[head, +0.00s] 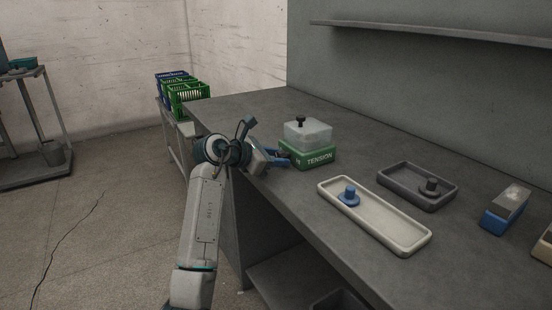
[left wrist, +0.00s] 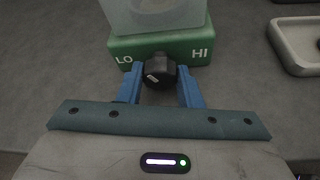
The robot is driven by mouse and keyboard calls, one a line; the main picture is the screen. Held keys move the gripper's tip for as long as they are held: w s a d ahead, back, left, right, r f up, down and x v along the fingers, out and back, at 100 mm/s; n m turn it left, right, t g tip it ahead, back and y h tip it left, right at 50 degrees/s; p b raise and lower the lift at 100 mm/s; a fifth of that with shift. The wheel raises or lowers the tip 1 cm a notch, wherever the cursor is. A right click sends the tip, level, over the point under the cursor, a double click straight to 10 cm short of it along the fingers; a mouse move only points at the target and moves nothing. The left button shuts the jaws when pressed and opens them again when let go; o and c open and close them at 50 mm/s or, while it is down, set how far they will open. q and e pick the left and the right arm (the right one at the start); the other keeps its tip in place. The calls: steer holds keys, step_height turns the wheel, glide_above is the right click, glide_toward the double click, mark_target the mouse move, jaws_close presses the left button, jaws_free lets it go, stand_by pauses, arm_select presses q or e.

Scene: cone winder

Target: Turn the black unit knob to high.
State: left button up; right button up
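The tension unit is a green box (head: 313,156) marked TENSION, with a clear block on top, at the left end of the bench in the head view. In the left wrist view its green face (left wrist: 190,47) reads LO at left and HI at right. The black knob (left wrist: 159,71) sticks out between these labels, with a short white mark toward its lower left. My left gripper (left wrist: 160,76) has one blue finger on each side of the knob, with no clear gap, and looks shut on it. It also shows in the head view (head: 285,156). My right gripper is not in view.
A pale tray (head: 395,232) with a blue knobbed piece (head: 349,195) lies right of the unit. A dark tray (head: 400,180) with a dark knobbed piece (head: 431,187) is behind it. A blue-grey block (head: 505,209) stands farther right. Green crates (head: 188,95) stand beyond the bench.

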arm_select(q)
steer(key=o, duration=0.4)
steer(key=v, duration=1)
steer(key=shift+s+a, duration=0.25)
steer(key=shift+s, duration=0.05)
steer(key=shift+r, duration=0.15)
